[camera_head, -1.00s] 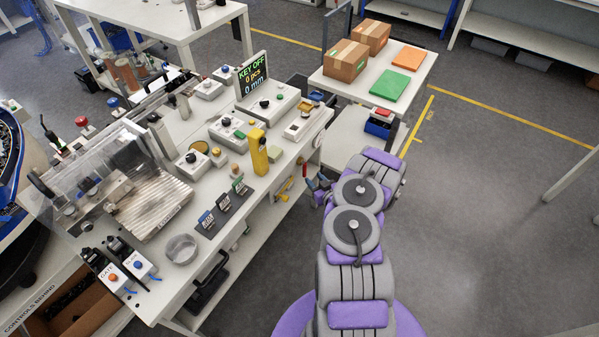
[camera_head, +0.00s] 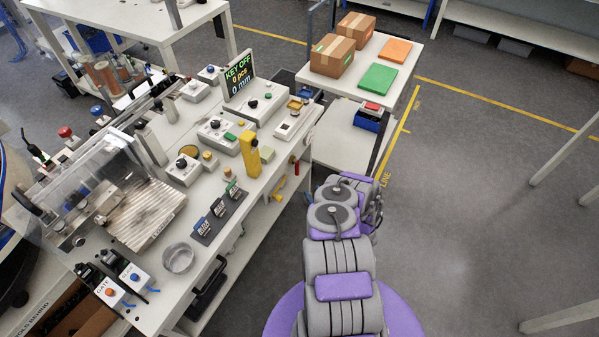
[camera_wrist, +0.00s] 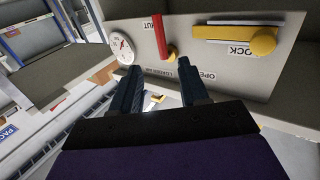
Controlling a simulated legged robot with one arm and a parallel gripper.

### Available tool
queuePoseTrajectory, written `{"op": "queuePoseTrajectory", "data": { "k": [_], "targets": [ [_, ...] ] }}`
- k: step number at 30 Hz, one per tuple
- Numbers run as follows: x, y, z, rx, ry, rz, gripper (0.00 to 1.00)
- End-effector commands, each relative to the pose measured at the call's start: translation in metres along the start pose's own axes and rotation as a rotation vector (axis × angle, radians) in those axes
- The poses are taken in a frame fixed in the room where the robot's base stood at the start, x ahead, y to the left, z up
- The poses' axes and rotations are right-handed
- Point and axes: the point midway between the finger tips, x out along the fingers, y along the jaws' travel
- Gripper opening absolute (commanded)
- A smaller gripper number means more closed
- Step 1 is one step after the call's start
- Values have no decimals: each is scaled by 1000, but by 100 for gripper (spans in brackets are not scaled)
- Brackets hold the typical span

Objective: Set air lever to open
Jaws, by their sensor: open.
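In the wrist view a red lever (camera_wrist: 160,36) sits on a light panel, pivoting on a brass fitting. It points away from my gripper, beside a partly hidden label ending in "UT". An "OPEN" label (camera_wrist: 207,75) is to the right, below the pivot. The red lever also shows on the bench's side in the head view (camera_head: 293,160). My gripper (camera_wrist: 153,76) is open and empty, its two fingers apart in front of the panel, short of the lever. In the head view my arm hides the gripper.
A round gauge (camera_wrist: 122,47) is left of the lever and a yellow lever (camera_wrist: 235,36) with a "LOCK" label is to its right. The bench top (camera_head: 150,312) carries several control boxes. A cart (camera_head: 399,93) with boxes stands behind my arm. Floor at right is clear.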

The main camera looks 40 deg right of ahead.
Motion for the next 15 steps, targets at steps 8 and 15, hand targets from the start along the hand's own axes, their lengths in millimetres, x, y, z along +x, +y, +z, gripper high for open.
{"op": "queuePoseTrajectory", "data": {
  "k": [8,15],
  "targets": [
    [57,0,0,-1,6,-2,44],
    [98,-1,2,1,2,-2,44]
  ]
}}
